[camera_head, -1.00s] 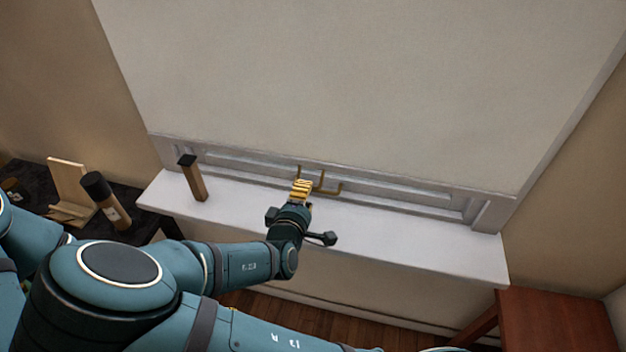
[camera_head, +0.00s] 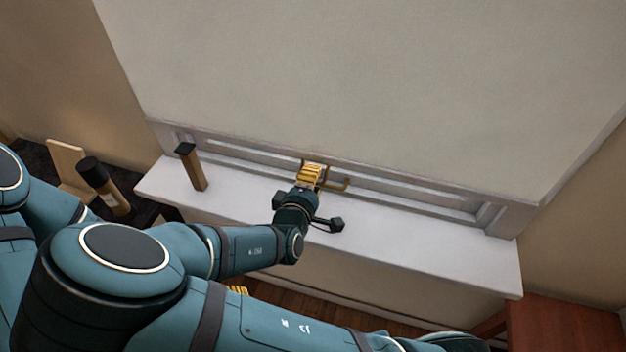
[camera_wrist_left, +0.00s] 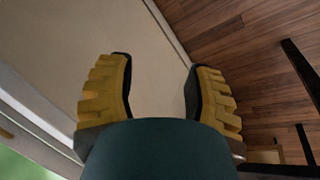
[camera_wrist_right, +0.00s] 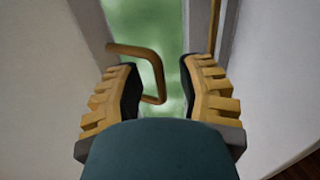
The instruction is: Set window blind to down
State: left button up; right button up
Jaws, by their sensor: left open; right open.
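The window blind (camera_head: 370,90) is a large cream panel covering most of the window. Its lower edge hangs close above the pale bottom frame. A bent brass handle (camera_head: 338,184) is at the bottom of the window. My right gripper (camera_head: 311,175) is at this handle, fingers open. In the right wrist view the handle (camera_wrist_right: 152,72) reaches between the open fingers, with a strip of green glass (camera_wrist_right: 170,30) behind; contact is unclear. My left gripper (camera_wrist_left: 157,95) is open and empty, facing a cream wall and wood floor; in the head view it is mostly hidden behind my arm.
The white sill (camera_head: 420,250) runs under the window. A wooden post with a dark top (camera_head: 192,168) stands on its left part. A dark-capped bottle (camera_head: 104,185) and wooden stand (camera_head: 66,168) are at left. A reddish-brown table (camera_head: 565,325) is at lower right.

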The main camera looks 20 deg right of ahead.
grip_shut()
notch_tip(320, 180, down, 8)
jog(key=b, duration=0.3)
jog(key=shift+f, duration=0.2)
jog(key=shift+r, duration=0.1)
grip_release()
notch_tip(320, 180, up, 10)
jog(key=shift+r, duration=0.1)
dwell(0.3)
